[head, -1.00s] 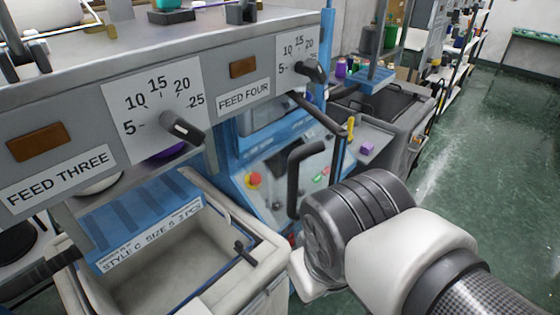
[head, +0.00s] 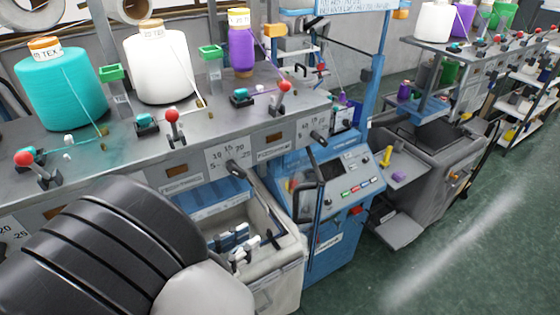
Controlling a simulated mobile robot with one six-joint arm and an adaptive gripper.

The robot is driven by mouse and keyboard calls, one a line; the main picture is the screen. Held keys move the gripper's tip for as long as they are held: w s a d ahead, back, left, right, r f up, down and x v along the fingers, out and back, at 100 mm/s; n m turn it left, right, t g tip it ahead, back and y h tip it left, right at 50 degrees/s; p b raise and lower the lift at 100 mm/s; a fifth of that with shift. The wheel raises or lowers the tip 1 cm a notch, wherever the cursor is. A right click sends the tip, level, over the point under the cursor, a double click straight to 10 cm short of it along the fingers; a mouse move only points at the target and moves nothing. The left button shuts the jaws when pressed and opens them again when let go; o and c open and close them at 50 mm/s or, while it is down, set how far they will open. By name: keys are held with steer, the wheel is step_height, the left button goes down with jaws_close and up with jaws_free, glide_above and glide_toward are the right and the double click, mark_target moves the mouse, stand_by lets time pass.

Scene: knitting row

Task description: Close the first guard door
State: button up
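A blue knitting machine (head: 340,235) stands in the middle of the head view, with a sloping control panel of coloured buttons. A black upright loop handle (head: 318,196) shows at the left of that panel, where a guard door may be. The door panel itself is hard to make out, and I cannot tell how far open it stands. My arm's dark ribbed joint and white link fill the lower left and hide part of the machine front. My gripper's fingers are not in view.
A yarn shelf with teal (head: 62,90), white (head: 160,65) and purple (head: 241,48) cones runs along the left. A cream bin (head: 262,255) sits below it. A grey machine (head: 430,160) stands to the right. The green floor (head: 460,250) at the lower right is clear.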

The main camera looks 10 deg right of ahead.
mark_target(294, 201)
steer(key=shift+n+t, duration=0.5)
steer(key=shift+t, duration=0.2)
steer(key=p+x, duration=0.1)
steer(key=x, duration=0.4)
steer(key=p+x, duration=0.1)
steer(key=x, duration=1)
steer(key=shift+w+a+p, duration=0.1)
steer(key=shift+w+p, duration=0.3)
jaws_close()
